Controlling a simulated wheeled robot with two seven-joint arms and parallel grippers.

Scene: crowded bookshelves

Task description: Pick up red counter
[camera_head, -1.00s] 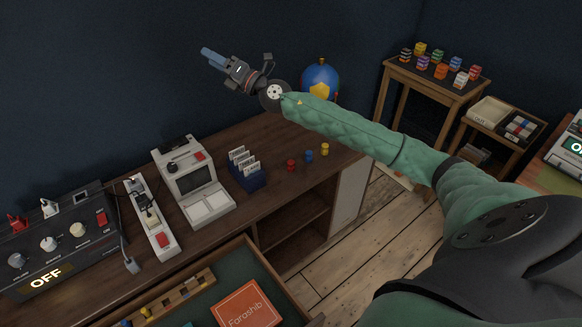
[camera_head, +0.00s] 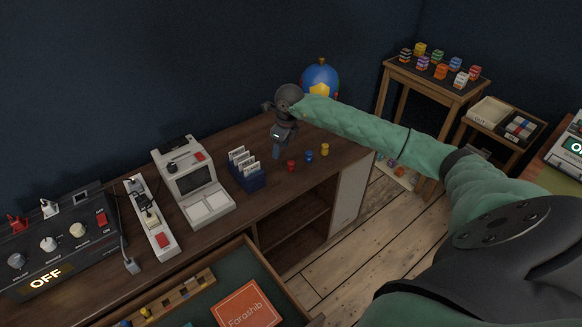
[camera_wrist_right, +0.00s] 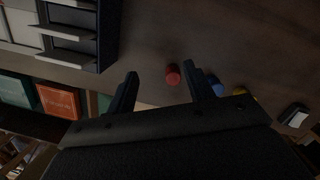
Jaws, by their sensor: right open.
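The red counter (camera_head: 291,165) stands on the wooden desk top, just right of the blue card holder, with a blue counter (camera_head: 309,155) and a yellow counter (camera_head: 325,149) in a row to its right. My right gripper (camera_head: 277,154) points down above the desk, by the red counter. In the right wrist view the red counter (camera_wrist_right: 172,74) shows between the two open fingers of the gripper (camera_wrist_right: 160,82), nearer the right one, and nothing is held. The blue counter (camera_wrist_right: 217,97) is just beyond the right finger. My left gripper is not in view.
A blue holder with white cards (camera_head: 247,172) stands close on the left; it fills the upper left of the wrist view. A grey terminal (camera_head: 193,183) is further left. A blue globe-like object (camera_head: 320,78) stands behind. Desk space in front of the counters is clear.

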